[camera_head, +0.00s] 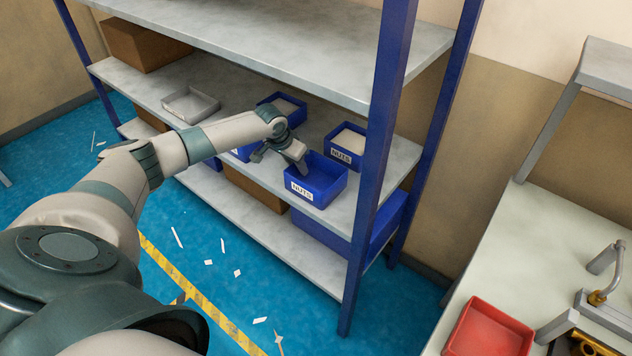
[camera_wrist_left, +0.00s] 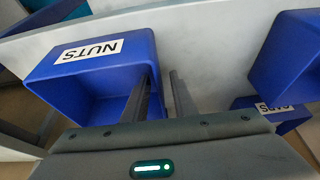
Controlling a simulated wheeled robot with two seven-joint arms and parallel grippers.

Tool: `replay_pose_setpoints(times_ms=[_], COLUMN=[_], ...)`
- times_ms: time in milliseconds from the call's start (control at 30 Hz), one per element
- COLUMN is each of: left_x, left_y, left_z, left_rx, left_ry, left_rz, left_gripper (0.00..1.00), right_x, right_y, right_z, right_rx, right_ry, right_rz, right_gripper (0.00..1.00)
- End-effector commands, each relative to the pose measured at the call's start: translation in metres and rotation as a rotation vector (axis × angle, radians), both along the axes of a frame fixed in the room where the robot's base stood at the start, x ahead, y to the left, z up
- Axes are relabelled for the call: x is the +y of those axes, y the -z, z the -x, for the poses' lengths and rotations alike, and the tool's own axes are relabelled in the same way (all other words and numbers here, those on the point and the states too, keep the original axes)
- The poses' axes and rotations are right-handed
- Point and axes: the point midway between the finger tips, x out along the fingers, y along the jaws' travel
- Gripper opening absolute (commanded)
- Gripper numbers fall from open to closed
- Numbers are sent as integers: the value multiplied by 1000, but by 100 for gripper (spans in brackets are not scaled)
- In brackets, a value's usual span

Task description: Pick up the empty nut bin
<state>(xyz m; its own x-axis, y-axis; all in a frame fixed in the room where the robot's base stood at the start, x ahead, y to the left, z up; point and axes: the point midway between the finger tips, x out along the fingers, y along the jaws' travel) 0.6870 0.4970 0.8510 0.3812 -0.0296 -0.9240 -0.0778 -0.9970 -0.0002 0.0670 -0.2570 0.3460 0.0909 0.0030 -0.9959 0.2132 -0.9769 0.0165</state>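The empty nut bin (camera_head: 318,190) is a blue open box with a white NUTS label, standing near the front edge of the middle shelf. Its visible inside is bare blue. In the left wrist view the bin (camera_wrist_left: 95,72) lies to the left, its label upside down. My left gripper (camera_head: 299,163) is at the bin's left rear side in the head view, pointing down. In the left wrist view its two fingers (camera_wrist_left: 162,80) are apart, one over the bin's inside and one outside its side wall. Contact with the wall cannot be told. My right gripper is out of view.
Another NUTS bin (camera_head: 346,146) with pale contents stands behind. A further blue bin (camera_head: 283,104) and a grey tray (camera_head: 190,104) share the shelf (camera_head: 232,182). A blue upright post (camera_head: 375,160) stands right of the bin. The upper shelf (camera_head: 300,50) hangs above.

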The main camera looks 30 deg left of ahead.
Motion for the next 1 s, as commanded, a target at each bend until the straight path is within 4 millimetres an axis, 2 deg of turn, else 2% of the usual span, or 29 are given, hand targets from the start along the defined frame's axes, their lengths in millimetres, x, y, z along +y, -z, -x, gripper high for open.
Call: replay_pose_setpoints(times_ms=[200, 267, 300, 333, 800, 1000], left_x=[0, 0, 0, 0, 0, 0], left_y=[0, 0, 0, 0, -2, -13], left_z=[0, 0, 0, 0, -1, -1], left_rx=[0, 0, 0, 0, -2, -4], left_ry=[0, 0, 0, 0, 1, 1], left_rz=[0, 0, 0, 0, 0, 1], left_gripper=[25, 13, 4, 0, 0, 0], right_x=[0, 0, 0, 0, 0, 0], right_y=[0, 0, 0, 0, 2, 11], right_z=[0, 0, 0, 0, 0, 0], right_rx=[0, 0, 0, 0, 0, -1], right_ry=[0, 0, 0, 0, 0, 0], right_rz=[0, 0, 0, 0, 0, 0], right_gripper=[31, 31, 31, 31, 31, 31])
